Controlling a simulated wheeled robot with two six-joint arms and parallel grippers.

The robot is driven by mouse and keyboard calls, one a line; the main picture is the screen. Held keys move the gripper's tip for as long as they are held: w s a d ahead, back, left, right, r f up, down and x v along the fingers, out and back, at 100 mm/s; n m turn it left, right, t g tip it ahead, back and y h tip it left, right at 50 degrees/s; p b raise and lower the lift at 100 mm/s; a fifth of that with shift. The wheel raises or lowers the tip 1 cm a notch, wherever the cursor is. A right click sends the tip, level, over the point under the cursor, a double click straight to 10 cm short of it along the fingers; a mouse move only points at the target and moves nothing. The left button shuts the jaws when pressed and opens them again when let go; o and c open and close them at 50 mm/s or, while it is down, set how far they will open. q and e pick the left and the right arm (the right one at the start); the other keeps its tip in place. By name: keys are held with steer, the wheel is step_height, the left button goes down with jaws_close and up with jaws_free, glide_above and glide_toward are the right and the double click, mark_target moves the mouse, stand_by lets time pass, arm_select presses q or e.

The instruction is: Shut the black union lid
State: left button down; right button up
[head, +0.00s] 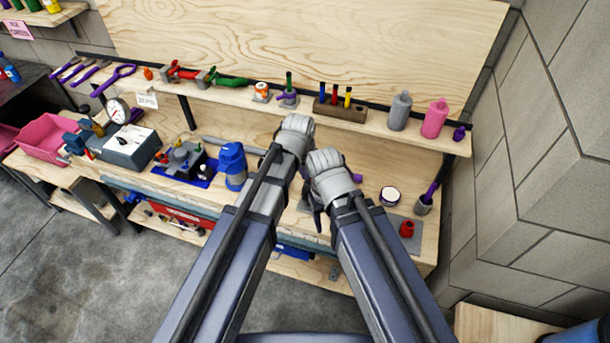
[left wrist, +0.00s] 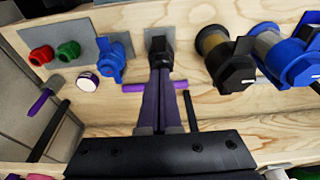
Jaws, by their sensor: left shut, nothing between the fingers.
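The black union (left wrist: 157,40) is on a small grey plate on the wooden bench, in the upper middle of the left wrist view. My left gripper (left wrist: 161,72) is shut and empty. Its fingertips overlap the lower edge of the black union in that view; I cannot tell whether they touch it. The fingers hide part of the union, so I cannot tell how far its lid stands open. In the head view my arms cover the union and the left fingertips.
A blue union (left wrist: 111,57) and a white-and-purple round piece (left wrist: 87,82) are left of the black union in the wrist view. A black-lidded filter (left wrist: 228,62) stands to its right. A purple bar (left wrist: 134,88) passes behind my fingers. A shelf (head: 370,125) with bottles runs behind.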

arm_select(q)
steer(key=b, duration=0.9)
glide_toward(306, 199)
steer(key=x, duration=0.3)
steer(key=w+x, duration=0.1)
steer(key=x, duration=0.1)
steer(key=shift+w+d+f, duration=0.1)
steer(key=shift+d+f, duration=0.1)
steer(key=shift+d, duration=0.05)
steer(key=shift+f+b, duration=0.6)
steer(key=shift+f, duration=0.05)
